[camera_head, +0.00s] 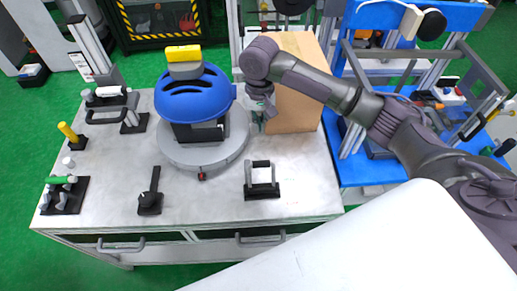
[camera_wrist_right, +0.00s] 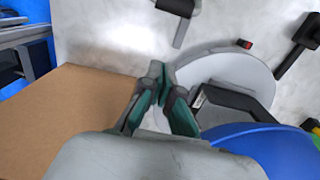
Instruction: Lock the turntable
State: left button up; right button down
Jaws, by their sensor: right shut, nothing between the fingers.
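The turntable (camera_head: 205,153) is a light grey disc on the metal-topped table. A blue helmet (camera_head: 195,98) with a yellow block on top sits on its dark mount. A small red piece (camera_head: 201,176) is at the disc's front edge; it also shows in the right wrist view (camera_wrist_right: 245,43). My right gripper (camera_head: 259,117) points down between the turntable and a brown box. In the right wrist view my right gripper's fingertips (camera_wrist_right: 159,72) meet, empty, beside the disc (camera_wrist_right: 230,68) and apart from the red piece. My left gripper is not in view.
The brown box (camera_head: 297,88) stands right of my gripper. A black-based handle (camera_head: 261,181) stands front right of the turntable, and a black lever (camera_head: 150,196) front left. Several handles stand at the left.

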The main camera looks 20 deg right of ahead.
jog(key=f, duration=0.6)
jog(key=f+p, duration=0.1)
jog(key=f, duration=0.3)
jog(key=shift+s+a, duration=0.1)
jog(key=shift+s, duration=0.2)
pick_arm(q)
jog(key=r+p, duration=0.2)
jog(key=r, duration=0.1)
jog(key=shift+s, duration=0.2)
pick_arm(e)
jog(key=s, duration=0.1)
jog(key=s+a+r, duration=0.1)
jog(key=s, duration=0.1)
jog(key=shift+s+a+r, duration=0.15)
jog(key=shift+s+r, duration=0.1)
jog(key=shift+r, duration=0.05)
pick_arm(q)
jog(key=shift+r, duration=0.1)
